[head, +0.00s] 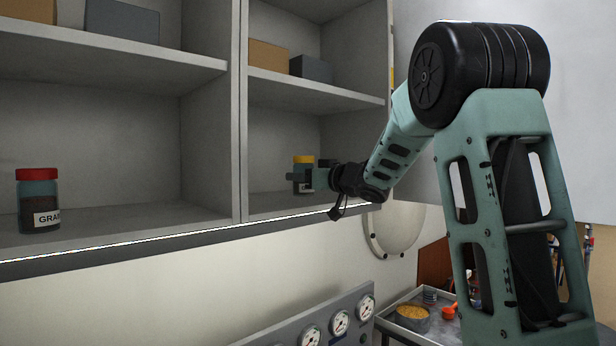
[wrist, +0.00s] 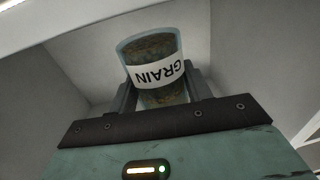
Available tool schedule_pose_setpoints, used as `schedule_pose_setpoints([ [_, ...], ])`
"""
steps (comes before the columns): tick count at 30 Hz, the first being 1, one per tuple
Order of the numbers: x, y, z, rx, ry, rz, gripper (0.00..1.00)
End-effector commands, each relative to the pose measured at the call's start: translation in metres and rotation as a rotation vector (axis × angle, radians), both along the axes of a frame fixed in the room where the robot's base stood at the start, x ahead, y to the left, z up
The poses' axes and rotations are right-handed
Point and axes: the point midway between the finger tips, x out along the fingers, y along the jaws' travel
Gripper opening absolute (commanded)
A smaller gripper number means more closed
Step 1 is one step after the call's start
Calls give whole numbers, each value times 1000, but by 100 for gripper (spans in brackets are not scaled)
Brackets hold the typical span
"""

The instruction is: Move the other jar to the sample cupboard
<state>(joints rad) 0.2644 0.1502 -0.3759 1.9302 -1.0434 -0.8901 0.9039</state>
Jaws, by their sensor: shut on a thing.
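A jar with a yellow lid (head: 303,159) is inside the lower right compartment of the wall cupboard (head: 235,110). My gripper (head: 306,176) reaches in from the right and is shut on this jar. In the wrist view the jar (wrist: 157,72) is clear glass with brown contents and a white GRAIN label, between the two fingers (wrist: 160,92). It looks about upright; I cannot tell whether its base touches the shelf. Another jar, with a red lid (head: 37,203) and a partly readable label, stands upright in the lower left compartment.
A vertical divider separates the compartments. Boxes (head: 122,20) stand on the upper shelves. Below are a gauge panel (head: 325,325) and a grey tray (head: 392,322) with a bowl of yellow grains (head: 411,312) and an orange scoop (head: 449,312). The left compartment has free room.

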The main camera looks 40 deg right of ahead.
Motion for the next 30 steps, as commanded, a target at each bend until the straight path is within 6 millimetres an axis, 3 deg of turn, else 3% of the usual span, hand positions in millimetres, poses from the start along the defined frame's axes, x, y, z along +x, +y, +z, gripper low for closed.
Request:
schedule_pose_setpoints([
  [15, 48, -21, -7, 1, -1, 0, 20],
  [30, 54, -23, -8, 1, -1, 0, 20],
])
